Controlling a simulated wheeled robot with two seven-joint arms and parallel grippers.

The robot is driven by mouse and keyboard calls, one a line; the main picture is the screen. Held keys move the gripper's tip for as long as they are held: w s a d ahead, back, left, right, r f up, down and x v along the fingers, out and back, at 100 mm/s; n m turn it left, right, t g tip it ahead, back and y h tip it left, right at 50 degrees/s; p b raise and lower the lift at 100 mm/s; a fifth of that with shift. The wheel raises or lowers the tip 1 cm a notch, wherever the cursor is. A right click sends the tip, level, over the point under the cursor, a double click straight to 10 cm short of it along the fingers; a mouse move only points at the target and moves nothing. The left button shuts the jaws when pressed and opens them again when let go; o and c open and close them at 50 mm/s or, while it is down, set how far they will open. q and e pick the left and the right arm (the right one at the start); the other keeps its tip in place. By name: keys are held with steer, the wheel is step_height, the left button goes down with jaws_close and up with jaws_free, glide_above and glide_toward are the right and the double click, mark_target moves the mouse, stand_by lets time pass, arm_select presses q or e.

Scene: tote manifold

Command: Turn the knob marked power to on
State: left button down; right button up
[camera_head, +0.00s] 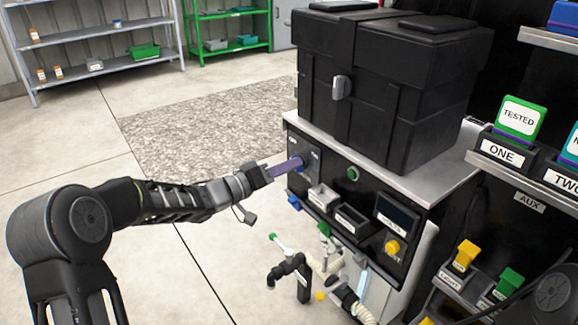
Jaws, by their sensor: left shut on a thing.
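The knob (306,159) is on the left end of the black front panel (335,166), below the black case. It is dark and mostly hidden by my gripper. Small white labels sit around it, too small to read surely, so I cannot tell which mark it points to. My left gripper (297,162) reaches in from the left with its purple fingers at the panel, shut on the knob. My right gripper is not in view.
A large black case (375,85) stands on the bench top. A green button (352,173), small bins, a display (397,213) and a yellow button (392,247) are right of the knob. Pipes and a valve (290,265) stand below. The floor at left is open.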

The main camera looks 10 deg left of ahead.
arm_select(q)
steer(key=shift+s+d+m+b, duration=0.1)
steer(key=shift+m+b, duration=1.1)
steer(key=shift+m, duration=3.3)
steer(key=shift+s+d+m+b, duration=0.1)
steer(key=shift+m+b, duration=1.1)
steer(key=shift+m, duration=3.3)
steer(key=c, duration=1.4)
jaws_free()
steer(key=shift+c, duration=0.2)
steer(key=shift+a, duration=0.1)
